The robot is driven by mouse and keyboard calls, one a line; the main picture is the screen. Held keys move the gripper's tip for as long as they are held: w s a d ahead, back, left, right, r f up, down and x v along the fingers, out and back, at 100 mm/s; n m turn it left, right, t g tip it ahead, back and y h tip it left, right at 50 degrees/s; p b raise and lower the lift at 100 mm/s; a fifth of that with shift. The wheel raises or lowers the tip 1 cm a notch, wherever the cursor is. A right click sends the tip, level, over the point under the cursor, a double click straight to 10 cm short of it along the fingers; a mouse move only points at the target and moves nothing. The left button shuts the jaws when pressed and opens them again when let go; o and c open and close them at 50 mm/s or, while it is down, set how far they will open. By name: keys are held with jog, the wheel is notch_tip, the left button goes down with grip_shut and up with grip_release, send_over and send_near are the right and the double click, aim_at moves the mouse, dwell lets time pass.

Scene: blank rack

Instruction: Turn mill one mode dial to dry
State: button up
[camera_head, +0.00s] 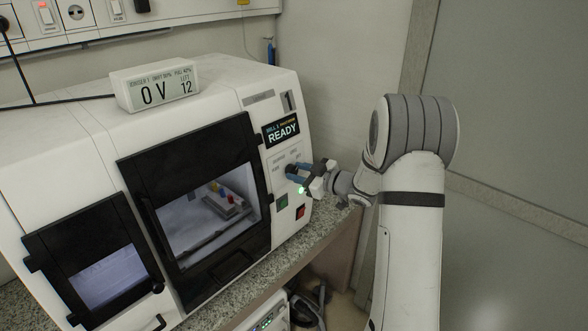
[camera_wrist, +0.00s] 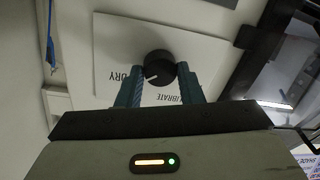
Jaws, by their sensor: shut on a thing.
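Mill one is the white machine (camera_head: 225,82) with a "1" and a display (camera_head: 282,131) reading READY. Its mode dial, a round black knob (camera_wrist: 158,66), sits on a white label plate (camera_wrist: 108,48) in the wrist view. The pale pointer mark on the knob faces lower left in that view. "DRY" shows to the left of the knob and "CALIBRATE" below it, partly covered by my fingers. My gripper (camera_wrist: 160,76) is shut on the knob, one blue finger on each side. In the head view my gripper (camera_head: 298,172) is at the front panel and mostly hides the dial.
A green switch (camera_head: 282,202) and a red switch (camera_head: 300,212) sit just below the dial. A large black-framed window door (camera_head: 128,172) is to the left. A small display box (camera_head: 155,86) stands on top of the mill. A speckled counter edge (camera_head: 262,284) runs below.

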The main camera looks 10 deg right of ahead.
jog(key=shift+s+f+m+p, duration=0.15)
jog(key=shift+m+p, duration=0.1)
jog(key=shift+m, duration=0.4)
jog(key=shift+w+f+m+p, duration=0.15)
jog(key=shift+m+p, duration=0.1)
jog(key=shift+m, duration=0.4)
jog(key=shift+s, duration=0.1)
jog(key=o, duration=1)
jog(key=shift+r, duration=0.1)
jog(key=shift+c, duration=0.2)
jog(key=shift+d, duration=0.1)
jog(key=b+v, duration=0.2)
jog(key=v, duration=0.5)
jog(key=shift+s+d, duration=0.2)
jog(key=shift+s, duration=0.1)
